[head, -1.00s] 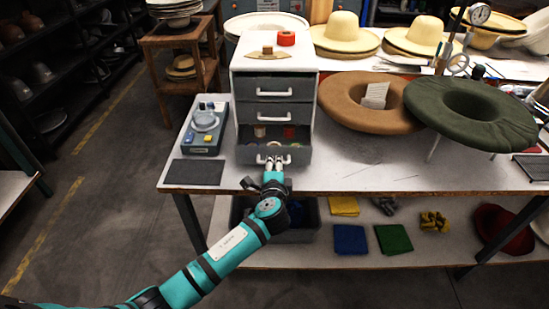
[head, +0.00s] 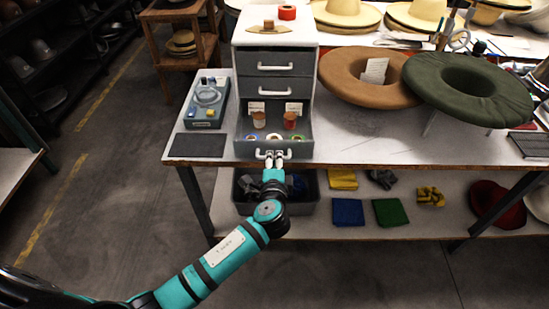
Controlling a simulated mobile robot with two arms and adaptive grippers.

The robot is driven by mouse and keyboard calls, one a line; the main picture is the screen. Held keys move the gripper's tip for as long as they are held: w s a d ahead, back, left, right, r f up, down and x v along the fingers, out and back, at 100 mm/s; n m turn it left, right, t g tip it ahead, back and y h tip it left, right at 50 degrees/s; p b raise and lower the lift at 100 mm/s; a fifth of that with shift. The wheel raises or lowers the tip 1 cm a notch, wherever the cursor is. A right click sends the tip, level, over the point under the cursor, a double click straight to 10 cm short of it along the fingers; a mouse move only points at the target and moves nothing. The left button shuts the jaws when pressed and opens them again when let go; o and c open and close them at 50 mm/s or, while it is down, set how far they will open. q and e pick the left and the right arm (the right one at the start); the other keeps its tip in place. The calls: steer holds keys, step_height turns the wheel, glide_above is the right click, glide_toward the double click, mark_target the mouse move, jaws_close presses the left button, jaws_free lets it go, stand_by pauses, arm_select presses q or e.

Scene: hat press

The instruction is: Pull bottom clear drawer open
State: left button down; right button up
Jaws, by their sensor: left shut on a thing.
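A white cabinet (head: 275,36) with grey drawers stands on the worktable. Its upper two drawers (head: 274,62) are closed. The bottom drawer (head: 246,151) is pulled well out toward me, and spools (head: 290,120) and small rings show inside it. My left gripper (head: 270,158) is shut on the white handle (head: 287,153) at the drawer's front, and its fingers hide part of the handle. My right gripper is not in view.
The worktable (head: 385,150) has bare room right of the drawer. A brown ring (head: 345,90) and green ring (head: 470,115) stand right. A grey bin (head: 310,200) sits on the shelf below.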

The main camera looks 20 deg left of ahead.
arm_select(q)
steer(key=c, duration=1.4)
jaws_free()
steer(key=v, duration=1.2)
steer(key=s+a+f+n+g+h, duration=0.1)
steer(key=s+f+g, duration=0.2)
steer(key=f, duration=0.8)
steer(key=s+a+f+n+g+h, duration=0.1)
steer(key=s+f+g, duration=0.15)
steer(key=f, duration=0.75)
steer(key=s+a+f+g+h, duration=0.15)
steer(key=s+f, duration=0.25)
steer(key=f, duration=0.7)
steer(key=s+a+f+n+g, duration=0.2)
steer(key=s+f, duration=0.4)
steer(key=s, duration=0.4)
steer(key=s+a+f+n+g, duration=0.2)
steer(key=s+f+n, duration=0.3)
steer(key=s, duration=0.5)
steer(key=s+a+f+n+g, duration=0.2)
steer(key=s+f+n+g, duration=0.1)
steer(key=s+f, duration=0.5)
steer(key=s, duration=0.2)
steer(key=shift+s+h, duration=0.3)
steer(key=shift+h, duration=0.05)
